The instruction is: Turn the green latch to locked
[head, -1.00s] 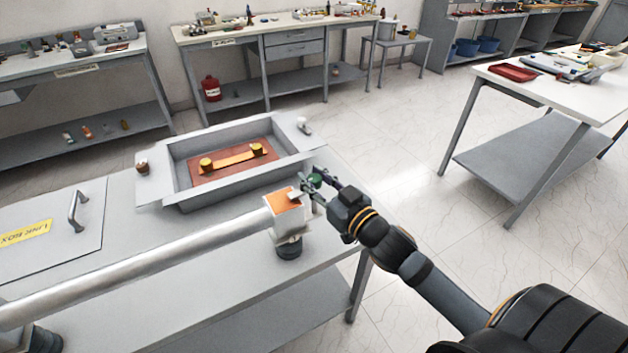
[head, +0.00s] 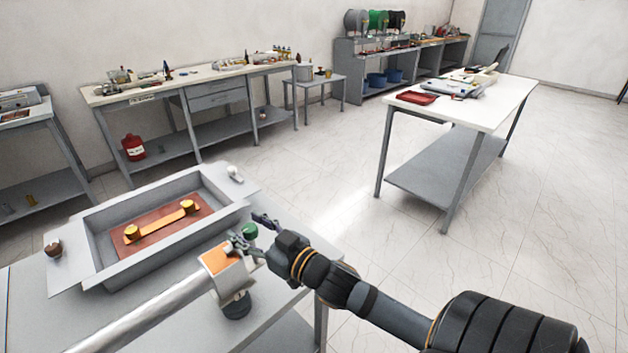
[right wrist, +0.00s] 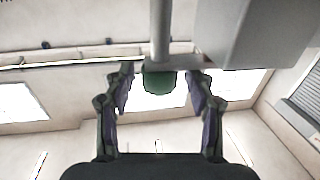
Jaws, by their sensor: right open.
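The green latch knob (head: 250,230) sits at the end of the metal pipe, beside the white block with an orange top (head: 216,258). My right gripper (head: 252,234) is at the knob, coming from the right, its fingers open on either side of it. In the right wrist view the green knob (right wrist: 160,80) lies between the two spread fingertips, with a grey rod above it. I cannot tell whether the fingers touch it. My left gripper is not in view.
An open grey box (head: 100,240) with a copper plate and brass link (head: 160,221) stands on the bench left of the knob. A white-topped table (head: 490,105) stands at the right. The floor between is clear.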

